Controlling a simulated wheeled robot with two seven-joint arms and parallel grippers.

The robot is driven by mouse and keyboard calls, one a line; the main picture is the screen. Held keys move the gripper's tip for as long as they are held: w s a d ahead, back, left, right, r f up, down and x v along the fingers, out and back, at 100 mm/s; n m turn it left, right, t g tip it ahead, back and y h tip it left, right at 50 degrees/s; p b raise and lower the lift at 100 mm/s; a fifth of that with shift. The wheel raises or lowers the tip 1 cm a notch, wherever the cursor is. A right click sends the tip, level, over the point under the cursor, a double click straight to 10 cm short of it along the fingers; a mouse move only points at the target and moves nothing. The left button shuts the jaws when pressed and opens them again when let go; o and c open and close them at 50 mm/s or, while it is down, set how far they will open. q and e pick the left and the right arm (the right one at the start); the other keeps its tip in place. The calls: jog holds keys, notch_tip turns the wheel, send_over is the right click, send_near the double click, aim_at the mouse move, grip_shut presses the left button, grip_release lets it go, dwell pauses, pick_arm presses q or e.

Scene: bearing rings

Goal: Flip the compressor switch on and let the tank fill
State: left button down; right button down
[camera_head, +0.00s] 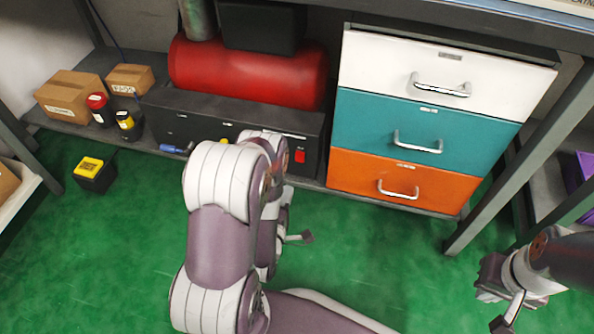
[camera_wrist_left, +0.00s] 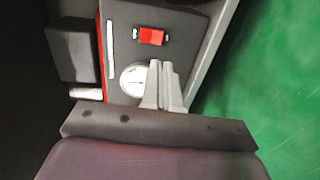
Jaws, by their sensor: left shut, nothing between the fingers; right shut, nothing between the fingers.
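The compressor has a red tank (camera_head: 248,75) on the shelf under the bench, with a black panel (camera_head: 190,118) in front. The red switch (camera_head: 300,157) is at the panel's right end; it also shows in the left wrist view (camera_wrist_left: 151,36). Its on/off position cannot be told. A round white gauge (camera_wrist_left: 133,80) sits beside it, its reading too small to tell. My left gripper (camera_wrist_left: 160,64) is shut and empty over the panel, beside the gauge and short of the switch; my arm hides it in the head view. My right gripper (camera_head: 484,288) is shut and empty at the lower right, far from the compressor.
A drawer cabinet with white (camera_head: 440,75), teal (camera_head: 415,132) and orange (camera_head: 395,182) drawers stands right of the compressor. Cardboard boxes (camera_head: 70,97) and small canisters (camera_head: 128,124) are left. A yellow-black box (camera_head: 95,174) lies on the green floor (camera_head: 110,260), which is mostly clear.

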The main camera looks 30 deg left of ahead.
aim_at(299, 161)
pick_arm(q)
jog(key=b+x, duration=0.2)
jog(key=x, duration=0.2)
jog(key=b+x, duration=0.3)
jog(key=x, duration=0.2)
jog(key=shift+w+f, duration=0.25)
jog(key=shift+w+a+r, duration=0.1)
jog(key=shift+w+a, duration=0.05)
jog(key=shift+w, duration=0.2)
